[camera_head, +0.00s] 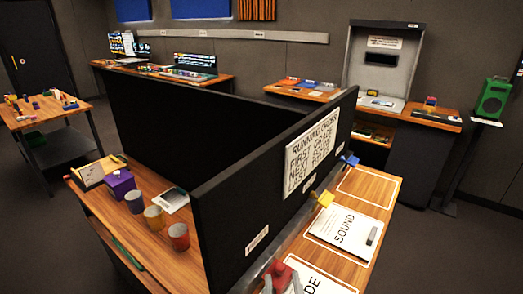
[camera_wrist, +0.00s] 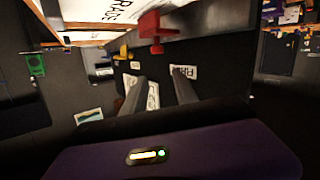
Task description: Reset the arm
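My gripper (camera_wrist: 160,78) shows in the wrist view as two grey fingers standing apart, with nothing seen held between them. That view looks upside down. A red clip (camera_wrist: 152,32) on the edge of a dark panel lies beyond the fingertips and looks apart from them. It also shows at the bottom of the head view (camera_head: 280,274), with grey parts beside it that I cannot identify for sure. The rest of my arm is not clearly seen in the head view.
A black divider (camera_head: 225,215) with a sign (camera_head: 311,152) stands along the wooden table. Floor is open at right.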

